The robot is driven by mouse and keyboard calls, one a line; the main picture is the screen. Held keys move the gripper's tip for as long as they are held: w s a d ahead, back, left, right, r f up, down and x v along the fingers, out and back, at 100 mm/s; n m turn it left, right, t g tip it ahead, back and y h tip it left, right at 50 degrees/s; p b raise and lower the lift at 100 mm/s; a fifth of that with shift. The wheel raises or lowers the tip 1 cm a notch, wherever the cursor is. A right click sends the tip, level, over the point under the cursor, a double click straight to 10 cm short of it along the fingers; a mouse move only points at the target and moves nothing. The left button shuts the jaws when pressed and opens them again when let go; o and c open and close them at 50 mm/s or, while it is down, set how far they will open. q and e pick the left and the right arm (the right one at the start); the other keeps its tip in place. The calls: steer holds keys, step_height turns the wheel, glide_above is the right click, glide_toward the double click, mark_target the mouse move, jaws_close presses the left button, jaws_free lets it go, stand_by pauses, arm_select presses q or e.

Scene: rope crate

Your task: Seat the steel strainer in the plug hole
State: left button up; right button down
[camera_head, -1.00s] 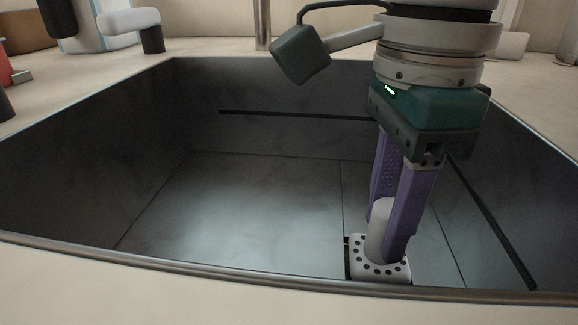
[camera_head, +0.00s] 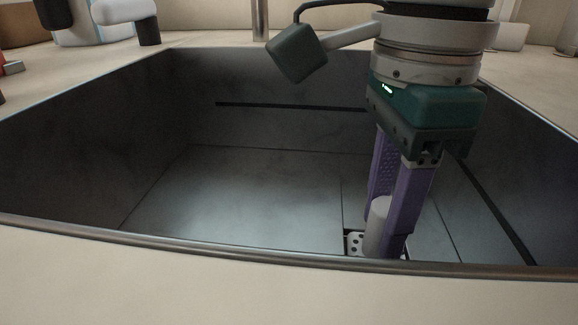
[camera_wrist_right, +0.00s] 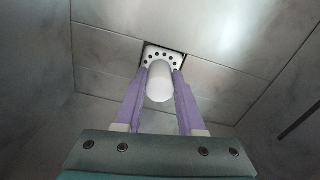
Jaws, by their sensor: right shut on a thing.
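The steel strainer is a pale square plate (camera_head: 356,242) with round holes and an upright cylindrical knob (camera_head: 377,225). My right gripper (camera_head: 385,225) points down into the sink and is shut on the knob, a purple finger on each side. In the right wrist view the perforated plate (camera_wrist_right: 163,53) lies beyond the fingertips, below the knob (camera_wrist_right: 160,84). The plug hole (camera_wrist_right: 183,63) shows as a dark gap along the plate's edges. I cannot tell whether the plate is fully down in it. In the head view the sink's front rim hides the plate's near part. My left gripper is not in view.
The dark grey sink (camera_head: 250,262) has steep walls; its right wall and front rim are close to my right gripper. The sink floor to the left is clear. A thin metal post (camera_head: 260,20) stands behind the sink. A white object with dark parts (camera_head: 125,12) stands at back left.

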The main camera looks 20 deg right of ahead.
steer(key=shift+c, duration=2.2)
jaws_free()
step_height(320, 180, up, 9)
steer(key=shift+r+p, duration=0.1)
steer(key=shift+p, duration=1.15)
steer(key=shift+r, duration=0.35)
